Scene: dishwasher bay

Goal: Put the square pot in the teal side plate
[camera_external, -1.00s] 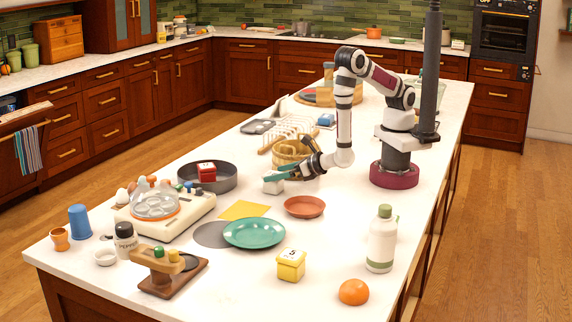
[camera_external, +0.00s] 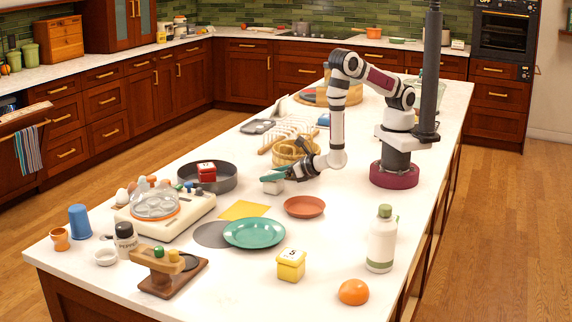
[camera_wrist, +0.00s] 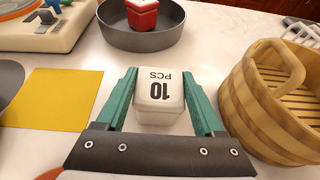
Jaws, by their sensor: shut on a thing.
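A white square pot (camera_wrist: 160,97) with "10 PCS" on top is between the teal fingers of my gripper (camera_wrist: 160,102) in the wrist view. The gripper (camera_external: 272,178) is shut on it from opposite sides. In the external view the white pot (camera_external: 271,187) appears to be at counter level; I cannot tell if it is touching. The teal side plate (camera_external: 254,233) lies flat and empty, nearer the camera. A similar red pot (camera_external: 206,172) sits in a grey round pan (camera_external: 223,187), and a yellow one (camera_external: 291,265) stands on the counter.
A wooden basket (camera_wrist: 262,110) stands close to the right of my gripper in the wrist view. A white bottle (camera_external: 382,240) stands at the right.

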